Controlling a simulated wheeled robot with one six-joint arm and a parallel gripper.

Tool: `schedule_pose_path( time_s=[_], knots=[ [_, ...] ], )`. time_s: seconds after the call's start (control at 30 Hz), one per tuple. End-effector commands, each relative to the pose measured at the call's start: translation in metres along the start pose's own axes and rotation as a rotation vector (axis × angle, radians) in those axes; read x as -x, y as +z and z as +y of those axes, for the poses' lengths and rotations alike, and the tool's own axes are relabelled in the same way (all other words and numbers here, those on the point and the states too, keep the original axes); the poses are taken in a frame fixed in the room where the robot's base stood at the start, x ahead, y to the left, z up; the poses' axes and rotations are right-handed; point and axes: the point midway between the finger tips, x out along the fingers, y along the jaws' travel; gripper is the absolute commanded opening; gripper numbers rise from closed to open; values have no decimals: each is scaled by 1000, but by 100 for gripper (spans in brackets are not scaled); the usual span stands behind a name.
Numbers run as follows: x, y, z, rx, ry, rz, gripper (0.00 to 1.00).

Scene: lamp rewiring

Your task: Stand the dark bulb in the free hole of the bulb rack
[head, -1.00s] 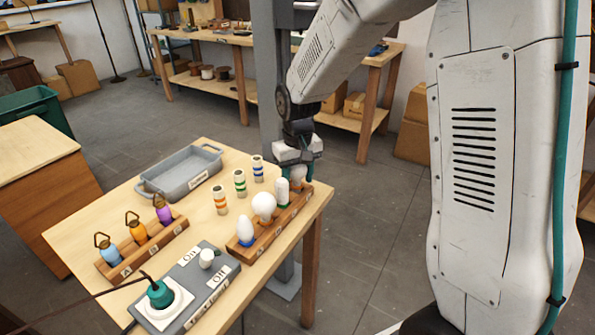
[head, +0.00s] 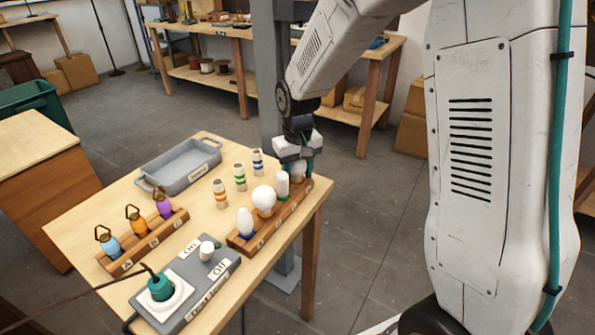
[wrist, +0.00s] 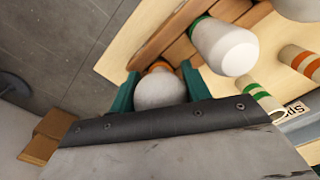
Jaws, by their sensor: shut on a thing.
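My gripper (wrist: 160,92) is shut on a pale, rounded bulb (wrist: 162,91), with one green finger on each side. In the head view the gripper (head: 298,163) is at the far right end of the wooden bulb rack (head: 266,229), and the bulb (head: 298,170) shows between the fingers. Orange shows at the bulb's far end in the wrist view. I cannot tell whether its base is fully down in the hole. The rack also holds an egg-shaped bulb (head: 245,222), a round bulb (head: 264,199) and a tubular bulb (head: 282,184) beside the gripper.
Three banded cylinders (head: 220,193) stand left of the rack. A grey tray (head: 180,167) is at the back. A second rack (head: 143,244) holds coloured pieces. The table's right edge is close to the gripper.

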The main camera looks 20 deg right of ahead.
Motion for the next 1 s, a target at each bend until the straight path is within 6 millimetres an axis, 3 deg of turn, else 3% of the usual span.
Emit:
schedule_pose_path(
  time_s=[0.13, 0.17, 0.23, 0.57, 1.0],
  knots=[
    [-1, 0, 0, 0, 0, 0, 24],
    [-1, 0, 0, 0, 0, 0, 53],
    [-1, 0, 0, 0, 0, 0, 72],
    [2, 0, 0, 0, 0, 1, 73],
    [68, 0, 0, 0, 0, 2, 73]
  ],
)
